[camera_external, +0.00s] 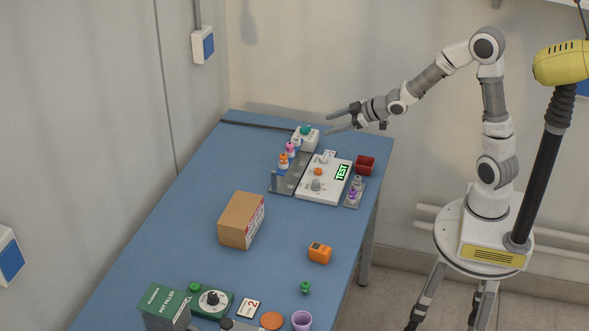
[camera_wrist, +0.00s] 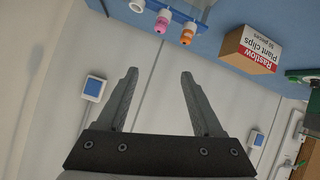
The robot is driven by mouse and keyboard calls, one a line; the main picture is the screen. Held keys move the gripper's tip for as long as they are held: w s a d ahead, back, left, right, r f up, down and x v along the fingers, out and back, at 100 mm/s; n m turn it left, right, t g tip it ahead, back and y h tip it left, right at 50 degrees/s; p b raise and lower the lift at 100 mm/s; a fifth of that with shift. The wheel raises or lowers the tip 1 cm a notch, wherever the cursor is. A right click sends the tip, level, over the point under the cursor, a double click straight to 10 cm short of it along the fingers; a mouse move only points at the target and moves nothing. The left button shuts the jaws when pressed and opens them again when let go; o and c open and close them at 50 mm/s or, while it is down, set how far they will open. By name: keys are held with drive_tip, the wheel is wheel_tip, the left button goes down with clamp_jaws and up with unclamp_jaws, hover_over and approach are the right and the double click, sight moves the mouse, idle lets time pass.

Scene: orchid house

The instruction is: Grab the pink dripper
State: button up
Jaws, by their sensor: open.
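The pink dripper (camera_external: 290,149) is a small bottle with a pink top. It stands in a grey rack (camera_external: 280,183) near the far end of the blue table, beside an orange-topped dripper (camera_external: 283,161). In the wrist view the pink dripper (camera_wrist: 161,24) is near the top edge, left of the orange one (camera_wrist: 187,34). My gripper (camera_external: 335,121) is open and empty, in the air above the table's far end, to the right of the pink dripper and apart from it. In the wrist view its two fingers (camera_wrist: 158,75) are spread, with nothing between them.
A white device with a green TEST display (camera_external: 341,172) stands right of the rack. A small white box with a teal knob (camera_external: 305,139) is just behind. A red cup (camera_external: 365,164) and purple-topped bottles (camera_external: 353,193) are at the right edge. A cardboard box (camera_external: 240,221) stands nearer.

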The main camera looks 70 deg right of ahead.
drive_tip(key=d+f+m+y, duration=0.1)
drive_tip(key=d+f+y, duration=0.15)
drive_tip(key=f, duration=0.35)
drive_tip(key=t, duration=0.1)
approach(289, 143)
drive_tip(key=shift+m+h, duration=0.25)
drive_tip(key=shift+m, duration=0.15)
drive_tip(key=x, duration=1)
drive_tip(key=shift+a+f, duration=0.2)
drive_tip(key=shift+f, duration=0.25)
clamp_jaws()
